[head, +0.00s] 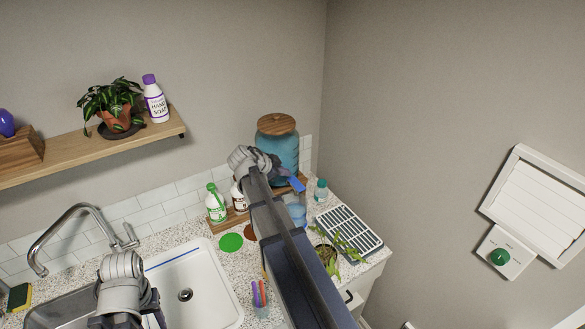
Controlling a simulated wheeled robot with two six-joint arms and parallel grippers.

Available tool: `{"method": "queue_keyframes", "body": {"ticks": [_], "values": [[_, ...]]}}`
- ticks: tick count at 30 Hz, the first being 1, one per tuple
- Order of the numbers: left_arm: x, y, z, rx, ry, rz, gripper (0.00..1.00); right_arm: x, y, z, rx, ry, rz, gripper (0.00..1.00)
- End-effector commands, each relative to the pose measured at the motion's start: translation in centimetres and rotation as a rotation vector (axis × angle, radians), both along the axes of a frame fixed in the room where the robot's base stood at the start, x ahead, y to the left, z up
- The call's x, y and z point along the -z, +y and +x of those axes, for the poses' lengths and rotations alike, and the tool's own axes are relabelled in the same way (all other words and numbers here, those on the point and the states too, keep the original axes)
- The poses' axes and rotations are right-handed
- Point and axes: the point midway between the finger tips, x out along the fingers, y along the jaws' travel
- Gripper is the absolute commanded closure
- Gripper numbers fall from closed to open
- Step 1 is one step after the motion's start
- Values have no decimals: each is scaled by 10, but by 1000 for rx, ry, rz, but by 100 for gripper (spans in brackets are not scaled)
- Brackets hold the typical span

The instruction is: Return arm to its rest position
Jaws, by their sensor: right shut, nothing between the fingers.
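My right arm reaches up from the bottom middle and bends over near the back of the counter. My right gripper (296,184) is at its end, small in view, with a blue tip, shut and empty. It is in front of the large blue jar with a wooden lid (278,148); I cannot tell whether it touches anything. My left arm (122,285) shows at the bottom left, over the edge of the sink; its fingers are not in view.
The counter holds a white sink (205,268), a green-labelled bottle (215,205), a green disc (231,242), a cup of pens (260,300), a drying rack (348,232) and a trailing plant (328,257). A shelf (95,150) with a potted plant (115,108) and a soap bottle (155,100) is above.

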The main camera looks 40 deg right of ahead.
Motion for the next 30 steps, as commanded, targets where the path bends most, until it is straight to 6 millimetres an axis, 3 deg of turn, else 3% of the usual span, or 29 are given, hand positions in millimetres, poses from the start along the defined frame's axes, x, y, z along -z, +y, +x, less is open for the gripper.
{"method": "queue_keyframes", "body": {"ticks": [1, 4, 23, 26, 30], "values": [[-9, 0, 0, 1, 0, 0, 50, -9, 6, 0, -1, 0, 0, 100], [-12, 0, 0, 1, 1, 0, 50, -13, 11, 0, -1, -1, 0, 100], [-8, 0, 0, 1, 0, 0, 50, -7, 17, 0, -12, 10, 4, 100], [6, 0, 0, 2, 0, 0, 50, 13, 43, -4, -90, 76, 29, 100], [40, 0, 0, 3, 0, 1, 50, 64, 115, -19, -339, 276, 96, 100]]}}
